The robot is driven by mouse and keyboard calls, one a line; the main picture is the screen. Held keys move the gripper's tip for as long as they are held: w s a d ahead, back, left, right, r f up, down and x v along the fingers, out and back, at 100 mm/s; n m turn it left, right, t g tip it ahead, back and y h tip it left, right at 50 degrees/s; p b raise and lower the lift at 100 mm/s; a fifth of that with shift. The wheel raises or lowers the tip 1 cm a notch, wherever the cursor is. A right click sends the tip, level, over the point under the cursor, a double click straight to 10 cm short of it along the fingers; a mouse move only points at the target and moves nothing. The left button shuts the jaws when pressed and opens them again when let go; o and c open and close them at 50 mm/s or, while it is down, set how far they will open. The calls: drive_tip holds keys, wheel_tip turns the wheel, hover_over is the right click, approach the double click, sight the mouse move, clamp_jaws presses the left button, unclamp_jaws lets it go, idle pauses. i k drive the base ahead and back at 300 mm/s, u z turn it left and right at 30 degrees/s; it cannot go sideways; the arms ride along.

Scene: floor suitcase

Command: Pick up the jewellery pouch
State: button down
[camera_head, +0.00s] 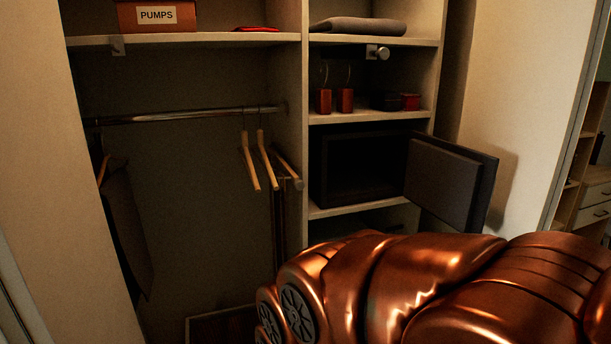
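I cannot surely pick out the jewellery pouch. A small flat red item (257,29) lies on the upper left shelf, too small to identify. A small red item (410,101) sits on the right-hand shelf above the safe, beside a dark item (385,101); I cannot tell what either is. My copper-coloured arm fills the lower right of the view. My gripper is not visible, so its state does not show.
An open safe (360,168) has its door (450,182) swung out to the right, close above my arm. Wooden hangers (266,160) hang from a rail (190,115). A PUMPS box (156,16) and folded grey cloth (358,26) lie on upper shelves. A dark garment hangs left.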

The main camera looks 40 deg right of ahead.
sight(410, 102)
drive_tip(key=u, duration=2.65)
drive_tip(key=k, duration=2.8)
drive_tip(key=z, duration=2.2)
